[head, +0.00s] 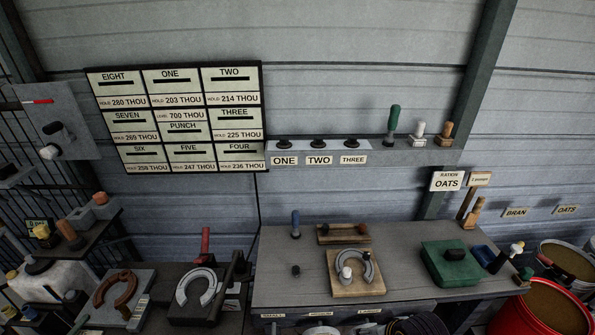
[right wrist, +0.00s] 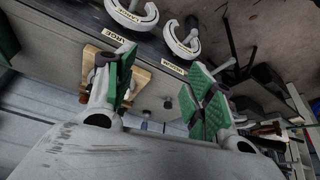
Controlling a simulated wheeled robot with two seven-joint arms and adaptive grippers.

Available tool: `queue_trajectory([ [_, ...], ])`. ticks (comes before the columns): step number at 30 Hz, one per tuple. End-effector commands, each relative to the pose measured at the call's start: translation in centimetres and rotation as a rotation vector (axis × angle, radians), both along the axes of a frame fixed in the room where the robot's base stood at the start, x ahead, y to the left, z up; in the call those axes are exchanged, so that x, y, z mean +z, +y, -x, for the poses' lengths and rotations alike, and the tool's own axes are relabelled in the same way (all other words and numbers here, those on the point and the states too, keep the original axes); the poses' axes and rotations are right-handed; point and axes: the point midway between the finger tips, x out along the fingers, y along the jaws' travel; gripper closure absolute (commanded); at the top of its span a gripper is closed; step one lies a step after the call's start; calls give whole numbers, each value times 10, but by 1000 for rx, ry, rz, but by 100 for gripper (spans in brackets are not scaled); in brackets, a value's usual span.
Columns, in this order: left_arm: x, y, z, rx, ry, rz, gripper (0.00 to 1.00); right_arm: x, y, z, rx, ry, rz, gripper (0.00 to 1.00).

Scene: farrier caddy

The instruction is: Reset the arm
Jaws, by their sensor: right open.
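My right gripper (right wrist: 160,95) shows in the right wrist view with its two green-padded fingers spread apart. Nothing is between the pads. Past the fingers is the grey bench, with a wooden board (right wrist: 130,72) partly hidden behind the left finger. No gripper or arm shows in the head view, so my left gripper is not seen.
The workbench (head: 400,293) holds a horseshoe (head: 368,268) on a wooden board (head: 345,288) and a green box (head: 450,265). A red bucket (head: 510,315) stands at right. A sign board (head: 175,115) hangs on the wall beside a narrow shelf (head: 375,150). Another horseshoe (head: 185,287) lies at left.

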Motion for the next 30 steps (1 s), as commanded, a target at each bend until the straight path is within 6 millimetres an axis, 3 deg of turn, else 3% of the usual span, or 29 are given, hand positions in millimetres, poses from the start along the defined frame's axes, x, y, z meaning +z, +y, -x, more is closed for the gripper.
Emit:
queue_trajectory([
  [17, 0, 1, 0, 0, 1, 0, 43, 7, -29, 46, -137, 115, 50, 46],
  [30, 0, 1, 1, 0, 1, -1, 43, -41, -26, 33, -130, 128, 51, 46],
])
